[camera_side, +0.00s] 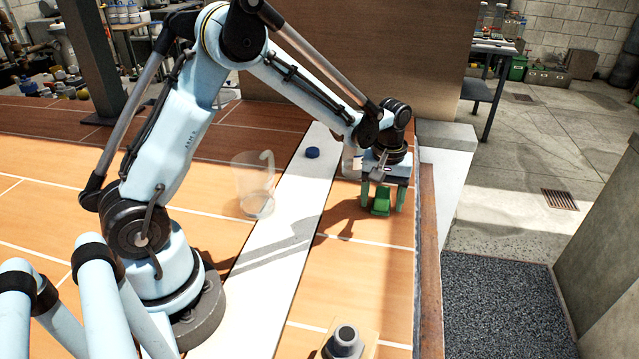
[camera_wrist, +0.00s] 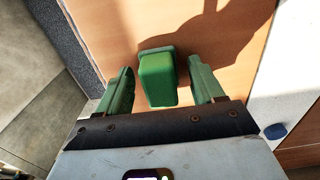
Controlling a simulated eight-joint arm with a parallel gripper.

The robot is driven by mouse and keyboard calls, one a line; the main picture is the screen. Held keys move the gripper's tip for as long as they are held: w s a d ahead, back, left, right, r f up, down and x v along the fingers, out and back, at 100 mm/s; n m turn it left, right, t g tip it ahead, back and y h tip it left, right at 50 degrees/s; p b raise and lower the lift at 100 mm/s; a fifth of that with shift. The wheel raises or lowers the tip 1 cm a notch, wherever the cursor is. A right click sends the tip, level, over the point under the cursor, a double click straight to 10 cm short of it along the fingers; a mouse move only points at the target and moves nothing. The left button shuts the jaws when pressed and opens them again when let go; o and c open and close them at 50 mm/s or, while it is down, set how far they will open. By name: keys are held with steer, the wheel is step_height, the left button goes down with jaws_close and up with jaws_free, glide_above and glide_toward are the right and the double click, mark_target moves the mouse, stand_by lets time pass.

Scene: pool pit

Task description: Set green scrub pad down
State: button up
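The green scrub pad (camera_side: 380,203) is a small block near the right edge of the tiled work surface (camera_side: 360,262). It appears to rest on the surface. My gripper (camera_side: 382,208) points down over it, with one green-lined finger on each side. In the wrist view the pad (camera_wrist: 158,78) lies between the two fingers, and a narrow gap shows on both sides. My gripper (camera_wrist: 160,68) is open and apart from the pad there. The pad's underside is hidden.
A clear jug (camera_side: 253,187) stands left of the white strip (camera_side: 275,243). A round blue cap (camera_side: 312,152) lies on the strip and also shows in the wrist view (camera_wrist: 275,131). A block with a dark knob (camera_side: 346,340) is at the front. A raised ledge (camera_side: 427,265) borders the right.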

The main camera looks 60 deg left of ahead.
mark_target(383, 193)
steer(key=shift+r, duration=0.1)
step_height(383, 193, up, 12)
steer(key=s+d+r+m+t, duration=0.1)
steer(key=s+m+t, duration=0.6)
steer(key=s, duration=0.8)
steer(key=shift+s+d+r+m, duration=0.15)
steer(key=shift+s+d+m, duration=0.15)
steer(key=shift+d+m, duration=0.5)
steer(key=shift+a, duration=0.25)
stand_by(0.6)
